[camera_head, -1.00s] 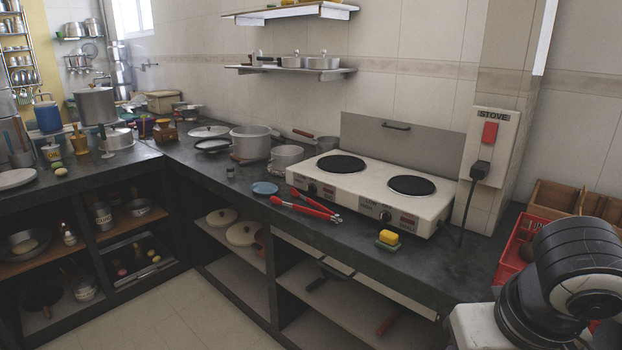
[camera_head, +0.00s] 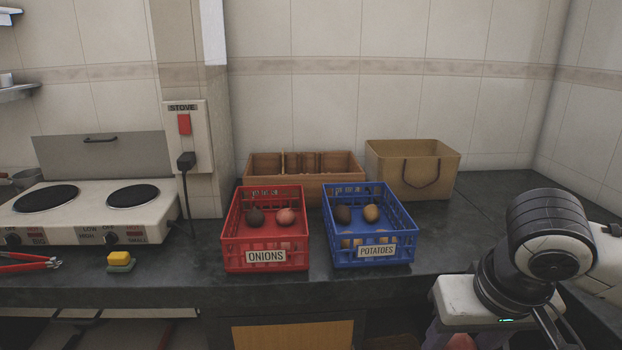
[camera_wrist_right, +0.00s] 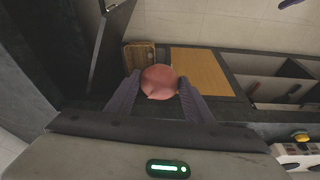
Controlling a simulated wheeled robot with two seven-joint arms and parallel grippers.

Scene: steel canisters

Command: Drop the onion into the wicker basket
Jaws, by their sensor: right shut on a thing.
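My right gripper (camera_wrist_right: 157,92) is shut on a pinkish-red onion (camera_wrist_right: 159,81), with one finger on each side of it. In the head view the right gripper (camera_head: 450,341) is at the bottom edge, in front of the counter, and a bit of the onion (camera_head: 461,342) shows there. In the right wrist view a brown wicker basket (camera_wrist_right: 140,50) is beyond the onion, beside a wooden panel; the onion may cover part of it. The gripper is apart from it. My left gripper is not recognisable in either view.
On the counter stand a red crate (camera_head: 264,262) labelled ONIONS, a blue crate (camera_head: 372,261) labelled POTATOES, a wooden box (camera_head: 305,189) and a cardboard box (camera_head: 430,170). A stove (camera_head: 90,210) and a sponge (camera_head: 119,260) are at left. The wooden panel (camera_head: 292,336) is below the counter.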

